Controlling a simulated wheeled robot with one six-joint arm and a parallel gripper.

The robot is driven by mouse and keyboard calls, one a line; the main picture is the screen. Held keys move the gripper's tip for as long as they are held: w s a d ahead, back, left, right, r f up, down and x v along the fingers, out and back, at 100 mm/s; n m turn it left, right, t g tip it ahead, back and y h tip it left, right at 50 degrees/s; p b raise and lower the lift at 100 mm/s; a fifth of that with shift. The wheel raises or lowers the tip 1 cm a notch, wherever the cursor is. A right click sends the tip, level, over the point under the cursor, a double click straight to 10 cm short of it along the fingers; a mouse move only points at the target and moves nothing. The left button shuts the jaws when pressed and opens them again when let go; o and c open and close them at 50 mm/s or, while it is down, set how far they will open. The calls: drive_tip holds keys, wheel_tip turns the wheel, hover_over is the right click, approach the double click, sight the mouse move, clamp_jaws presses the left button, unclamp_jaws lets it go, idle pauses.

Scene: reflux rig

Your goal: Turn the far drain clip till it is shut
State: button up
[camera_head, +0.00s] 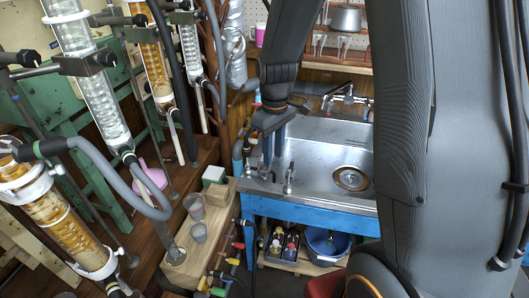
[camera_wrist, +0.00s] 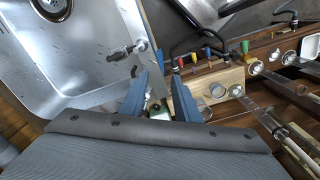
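My gripper (camera_head: 271,152) points down at the left corner of the steel sink (camera_head: 322,150). In the wrist view its two blue fingers (camera_wrist: 161,90) stand apart, with a gap between them. A small metal fitting with a cross handle (camera_head: 289,180) stands on the sink's near left corner; it also shows in the wrist view (camera_wrist: 128,52), just beyond the left finger and apart from it. Another small metal part shows close to the fingertips, partly hidden by them. I cannot tell which part is the far drain clip, or whether it is shut.
A wooden bench block (camera_head: 215,215) with beakers and several coloured handles (camera_wrist: 200,60) lies beside the sink. Glass columns with hoses (camera_head: 95,95) crowd the left. A faucet (camera_head: 347,97) stands at the sink's back. A blue bucket (camera_head: 326,243) sits below the sink.

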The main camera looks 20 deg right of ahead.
drive_tip(key=w+f+n+p, duration=0.1)
drive_tip(key=w, duration=0.2)
drive_tip(key=w+f+n+p, duration=0.1)
drive_tip(key=w+n+p, duration=0.1)
drive_tip(key=w, duration=0.1)
drive_tip(key=w+f+n+p, duration=0.1)
drive_tip(key=w+n, duration=0.1)
drive_tip(key=w, duration=0.2)
drive_tip(key=shift+d+f, duration=0.1)
drive_tip(key=shift+f, duration=0.15)
drive_tip(key=shift+n, duration=0.3)
drive_tip(key=shift+f+p, duration=1.4)
drive_tip(key=shift+f, duration=2.45)
drive_tip(key=shift+w, duration=0.1)
clamp_jaws()
